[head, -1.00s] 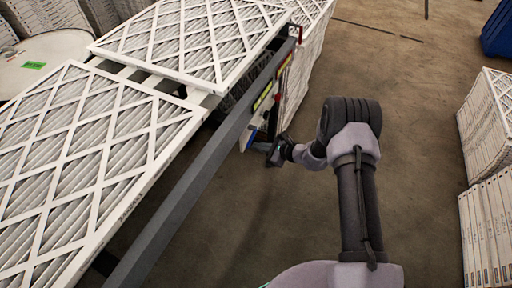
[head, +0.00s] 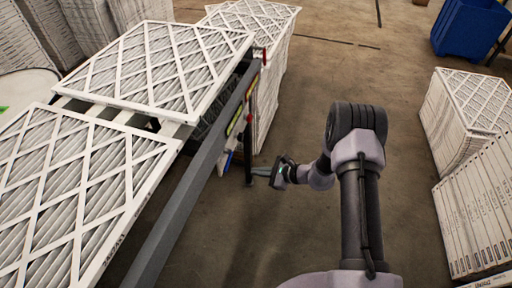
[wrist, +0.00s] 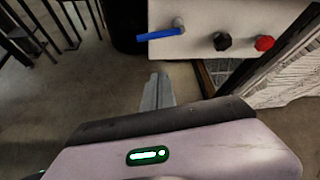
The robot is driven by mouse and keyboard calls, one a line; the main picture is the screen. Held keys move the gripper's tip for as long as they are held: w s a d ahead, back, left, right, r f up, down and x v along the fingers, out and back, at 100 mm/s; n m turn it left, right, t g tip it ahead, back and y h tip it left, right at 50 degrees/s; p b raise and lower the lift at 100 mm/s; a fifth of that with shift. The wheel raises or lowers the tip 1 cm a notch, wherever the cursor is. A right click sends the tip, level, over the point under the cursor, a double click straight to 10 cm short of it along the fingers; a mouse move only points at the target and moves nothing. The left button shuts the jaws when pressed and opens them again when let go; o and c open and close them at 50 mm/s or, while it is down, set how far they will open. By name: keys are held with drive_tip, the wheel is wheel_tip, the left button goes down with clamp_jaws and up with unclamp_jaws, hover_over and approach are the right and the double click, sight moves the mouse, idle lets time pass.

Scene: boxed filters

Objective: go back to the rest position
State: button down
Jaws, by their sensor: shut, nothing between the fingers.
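My gripper (head: 262,171) is in the middle of the head view, at the end of my arm, low beside the dark rail of the filter table. It is shut, with nothing between the fingers. In the wrist view, the gripper (wrist: 157,92) points away over the bare floor. A pale panel (wrist: 193,18) with a blue lever (wrist: 160,34), a black knob (wrist: 222,41) and a red knob (wrist: 264,43) stands beyond the fingers. My gripper looks apart from the panel and its controls.
White framed filters (head: 165,65) lie on the table behind a grey rail (head: 190,185). Filter stacks (head: 470,105) and a row of filters (head: 478,225) stand at the right. A blue bin (head: 470,28) is at the far right. The floor between is clear.

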drive_tip(key=shift+r, duration=0.1)
drive_tip(key=s+a+r+n+g, duration=0.1)
drive_tip(key=s+r+n, duration=0.15)
drive_tip(key=r, duration=0.55)
drive_tip(key=s+a+r+n+g+h, duration=0.1)
drive_tip(key=s+r+n, duration=0.15)
drive_tip(key=r, duration=0.55)
drive_tip(key=s+a+r+n+g, duration=0.1)
drive_tip(key=s+r+n, duration=0.15)
drive_tip(key=r, duration=0.55)
drive_tip(key=s+d+r+n+t+h, duration=0.1)
drive_tip(key=s+d+r+n+h, duration=0.1)
drive_tip(key=s, duration=0.5)
drive_tip(key=s+d+r+n+t+h, duration=0.1)
drive_tip(key=s+d+r+n+h, duration=0.2)
drive_tip(key=s+r, duration=0.4)
drive_tip(key=s+d+r+n+h, duration=0.2)
drive_tip(key=s+d+r+n, duration=0.1)
drive_tip(key=s, duration=0.5)
drive_tip(key=shift+s+d+r+t+h, duration=0.35)
drive_tip(key=shift+d+r, duration=0.4)
drive_tip(key=shift+d, duration=0.3)
